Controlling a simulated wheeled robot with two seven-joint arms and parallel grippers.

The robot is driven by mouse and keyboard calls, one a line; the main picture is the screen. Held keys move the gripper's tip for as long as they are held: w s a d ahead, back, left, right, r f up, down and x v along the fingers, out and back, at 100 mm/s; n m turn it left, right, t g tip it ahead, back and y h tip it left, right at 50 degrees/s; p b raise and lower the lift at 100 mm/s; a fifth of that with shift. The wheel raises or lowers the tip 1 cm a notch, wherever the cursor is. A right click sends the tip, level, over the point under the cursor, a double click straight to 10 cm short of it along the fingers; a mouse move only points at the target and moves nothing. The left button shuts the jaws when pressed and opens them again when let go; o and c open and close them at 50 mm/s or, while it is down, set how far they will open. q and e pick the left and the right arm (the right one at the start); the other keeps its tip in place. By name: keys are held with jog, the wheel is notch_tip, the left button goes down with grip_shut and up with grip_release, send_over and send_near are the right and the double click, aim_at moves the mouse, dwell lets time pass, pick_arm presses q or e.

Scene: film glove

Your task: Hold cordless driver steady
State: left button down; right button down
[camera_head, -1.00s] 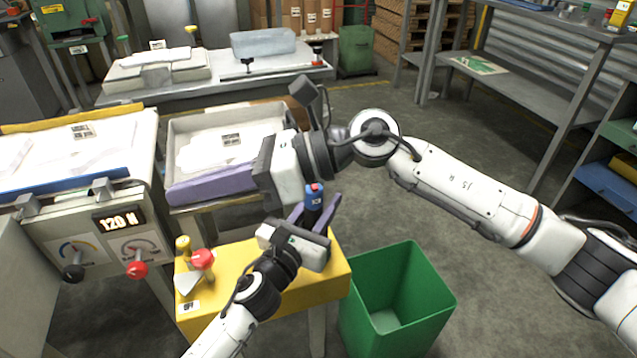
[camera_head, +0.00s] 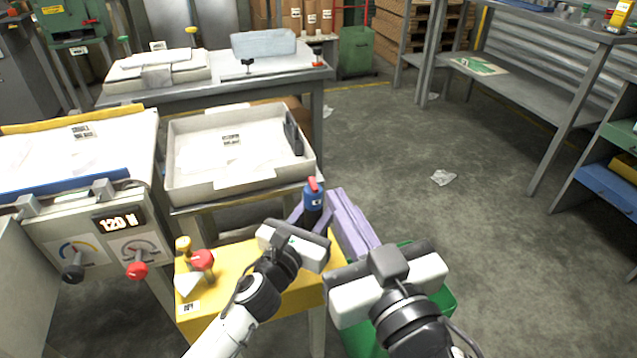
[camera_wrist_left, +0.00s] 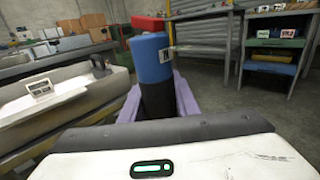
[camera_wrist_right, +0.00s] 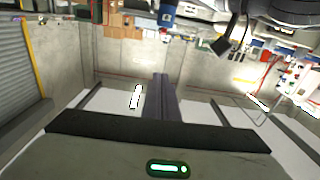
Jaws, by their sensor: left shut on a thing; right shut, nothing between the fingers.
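The cordless driver (camera_head: 313,200) shows a blue body with a red top and a dark lower part. It is upright between the purple fingers of my left gripper (camera_head: 312,215), which is shut on it above the yellow stand. In the left wrist view the driver (camera_wrist_left: 152,60) stands between the two fingers; its lower end is hidden. My right gripper (camera_head: 336,200) is shut and empty, its long purple fingers together just right of the driver. I cannot tell whether they touch it. In the right wrist view the shut fingers (camera_wrist_right: 160,95) show nothing between them.
The yellow stand (camera_head: 237,258) bears a red knob (camera_head: 202,260). A white tray (camera_head: 240,187) with papers is behind it. A green bin (camera_head: 358,338) is partly hidden under my right gripper. A panel with gauges (camera_head: 140,247) is at left. The floor at right is open, with crumpled paper (camera_head: 443,177).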

jog(key=shift+s+d+f, duration=0.1)
jog(key=shift+d+f, duration=0.1)
jog(key=shift+f, duration=0.1)
send_over(313, 185)
jog(key=v, duration=0.3)
jog(key=f, duration=0.2)
jog(key=w+f, duration=0.1)
jog(key=shift+f, duration=0.4)
jog(key=shift+m, duration=0.3)
